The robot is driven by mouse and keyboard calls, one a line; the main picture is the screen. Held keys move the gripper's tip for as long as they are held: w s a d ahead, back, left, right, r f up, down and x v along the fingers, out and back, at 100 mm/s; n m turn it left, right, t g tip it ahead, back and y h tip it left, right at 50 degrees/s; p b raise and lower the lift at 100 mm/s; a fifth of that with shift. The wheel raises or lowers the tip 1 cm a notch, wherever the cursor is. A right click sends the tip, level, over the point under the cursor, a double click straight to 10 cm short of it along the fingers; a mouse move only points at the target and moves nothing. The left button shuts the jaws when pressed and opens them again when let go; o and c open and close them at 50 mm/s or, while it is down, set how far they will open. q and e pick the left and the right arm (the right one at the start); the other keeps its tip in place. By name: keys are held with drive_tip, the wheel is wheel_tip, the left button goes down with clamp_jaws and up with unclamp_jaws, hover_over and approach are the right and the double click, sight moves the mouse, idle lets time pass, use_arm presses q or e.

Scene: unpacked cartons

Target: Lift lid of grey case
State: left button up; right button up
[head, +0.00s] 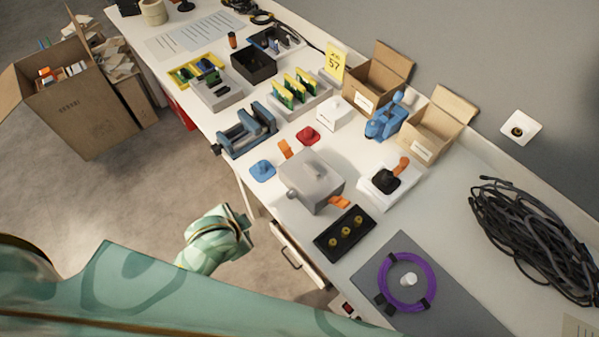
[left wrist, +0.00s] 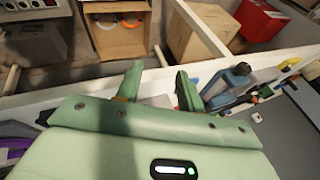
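The grey case (head: 314,180) sits on the white bench in the middle of the head view. Its lid looks closed, with a small raised piece on top and orange tabs at two sides. My left gripper (head: 243,219) is off the bench's front edge, left of and below the case in the picture, and apart from it. In the left wrist view its two green fingers (left wrist: 160,84) stand apart with nothing seen between them. The gripper's body hides much of the bench there, and I cannot make out the case. My right gripper is not in view.
A blue vise (head: 246,130), a blue knob-like piece (head: 263,171), a red one (head: 307,135) and a black tray (head: 345,232) surround the case. A white box with a black top (head: 385,180) stands to its right. A purple cable coil (head: 407,282) lies nearer.

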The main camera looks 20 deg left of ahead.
use_arm(q)
drive_tip(key=w+d+r+m+g+h, duration=0.1)
drive_tip(key=w+d+r+m+h, duration=0.1)
drive_tip(key=w+d+r+m, duration=0.35)
drive_tip(key=w+d+r+m+h, duration=0.2)
drive_tip(key=d+r+m, duration=0.1)
drive_tip(key=d, duration=0.6)
drive_tip(key=w+d+r+m+g+h, duration=0.1)
drive_tip(key=w+d+r+m+h, duration=0.15)
drive_tip(key=d+r+m, duration=0.35)
wheel_tip(320, 180, up, 4)
drive_tip(key=f+m+g+y, duration=0.1)
drive_tip(key=m+g+y, duration=0.1)
drive_tip(key=g+y, duration=0.25)
hover_over(312, 168)
drive_tip(key=shift+t+y, duration=0.3)
drive_tip(key=shift+t, duration=0.15)
wheel_tip(312, 168, down, 10)
drive_tip(key=b, duration=0.4)
drive_tip(key=shift+d+b, duration=0.1)
drive_tip(key=shift+b, duration=0.25)
drive_tip(key=f+b, duration=0.2)
drive_tip(key=f, duration=0.3)
drive_tip(key=shift+a+f+b, duration=0.15)
drive_tip(key=shift+a+b, duration=0.05)
drive_tip(key=shift+b, duration=0.2)
clamp_jaws()
